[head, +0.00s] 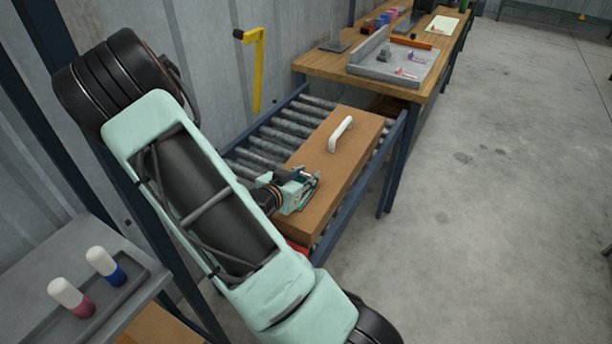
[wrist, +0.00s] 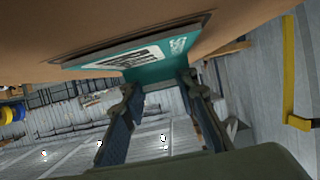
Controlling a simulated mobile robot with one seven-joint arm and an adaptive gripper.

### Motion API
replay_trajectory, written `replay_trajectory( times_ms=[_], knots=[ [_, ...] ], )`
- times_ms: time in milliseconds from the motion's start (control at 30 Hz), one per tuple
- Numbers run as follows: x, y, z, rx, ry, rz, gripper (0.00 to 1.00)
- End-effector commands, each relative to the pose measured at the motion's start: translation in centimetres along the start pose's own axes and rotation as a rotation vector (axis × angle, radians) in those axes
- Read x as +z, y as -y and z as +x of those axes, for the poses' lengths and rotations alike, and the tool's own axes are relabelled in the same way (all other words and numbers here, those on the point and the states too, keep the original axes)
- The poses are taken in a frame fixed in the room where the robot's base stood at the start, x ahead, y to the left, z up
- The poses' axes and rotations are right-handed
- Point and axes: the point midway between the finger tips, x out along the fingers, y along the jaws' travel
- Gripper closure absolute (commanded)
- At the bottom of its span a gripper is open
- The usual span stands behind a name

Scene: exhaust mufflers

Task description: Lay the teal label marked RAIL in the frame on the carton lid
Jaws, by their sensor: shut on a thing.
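The brown carton (head: 345,165) lies on the roller conveyor, with a white handle on its lid. My gripper (head: 308,183) is low over the near end of the lid. In the wrist view my gripper (wrist: 160,85) is shut on the teal label (wrist: 150,72), gripping it by one edge. White panels with dark lettering show on the label, but the lettering is too slanted to read. The label is close against the carton lid (wrist: 100,30), beside a dark outline (wrist: 205,20) that looks like the frame. Whether it touches the lid I cannot tell. In the head view my gripper hides most of the label.
The roller conveyor (head: 265,150) has blue side rails. A yellow lever (head: 257,70) stands on the wall side. A wooden bench with a grey tray (head: 400,85) is behind. A grey shelf with two white-capped bottles (head: 105,265) is at lower left. The floor at right is clear.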

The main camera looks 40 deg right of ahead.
Motion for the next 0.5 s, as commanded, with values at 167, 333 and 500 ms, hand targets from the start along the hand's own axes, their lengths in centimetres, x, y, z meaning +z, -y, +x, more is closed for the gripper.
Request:
replay_trajectory(
  times_ms=[167, 333, 500],
  knots=[
    [-0.06, 0.02, -0.01, 0.000, 0.000, 0.000, 0.80],
    [0.32, 0.02, 0.16, 0.000, 0.000, 0.000, 0.72],
    [0.21, 0.02, 0.11, -0.001, 0.000, 0.000, 0.55]
  ],
)
